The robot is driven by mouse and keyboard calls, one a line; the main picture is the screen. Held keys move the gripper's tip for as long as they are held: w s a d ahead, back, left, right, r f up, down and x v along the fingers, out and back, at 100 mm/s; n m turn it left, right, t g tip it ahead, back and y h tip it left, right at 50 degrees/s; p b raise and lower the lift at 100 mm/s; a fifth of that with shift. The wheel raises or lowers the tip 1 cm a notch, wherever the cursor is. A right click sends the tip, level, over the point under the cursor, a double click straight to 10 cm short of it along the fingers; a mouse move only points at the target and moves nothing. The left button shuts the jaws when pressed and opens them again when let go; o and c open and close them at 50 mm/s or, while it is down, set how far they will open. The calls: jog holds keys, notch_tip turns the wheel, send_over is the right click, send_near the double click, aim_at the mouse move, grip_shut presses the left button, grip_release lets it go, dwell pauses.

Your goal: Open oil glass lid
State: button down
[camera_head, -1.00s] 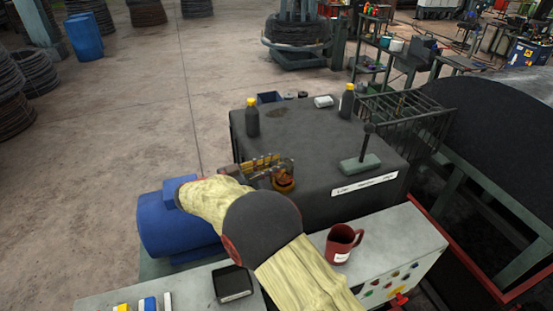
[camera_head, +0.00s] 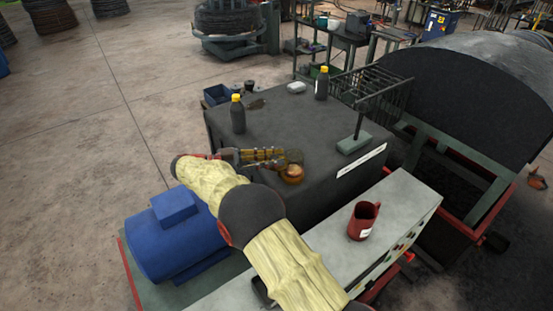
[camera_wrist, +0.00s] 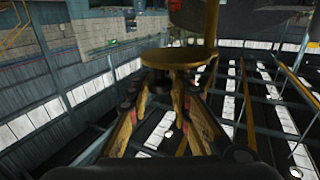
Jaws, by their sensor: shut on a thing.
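The oil glass (camera_head: 292,175) is a small round brass-coloured cup on top of the dark gearbox housing, close to its front edge. Its lid (camera_head: 294,156) shows as a dull disc at the cup's far side; its exact tilt is too small to tell. My gripper (camera_head: 280,154) reaches in from the left, with its yellow fingers at the lid. In the wrist view a brass disc (camera_wrist: 178,57) sits right at the fingertips of my gripper (camera_wrist: 170,88), and the fingers are shut on it. The fingertips' contact is partly hidden under the disc.
On the housing (camera_head: 310,130) stand two dark yellow-capped bottles (camera_head: 238,115) (camera_head: 321,85) and a lever on a green base (camera_head: 354,142). A red mug (camera_head: 362,220) stands on the grey control console (camera_head: 410,205). A blue motor (camera_head: 170,240) lies left of my arm.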

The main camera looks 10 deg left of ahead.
dwell(0.4)
jog(key=c, duration=1.6)
grip_release()
jog(key=shift+c, duration=0.2)
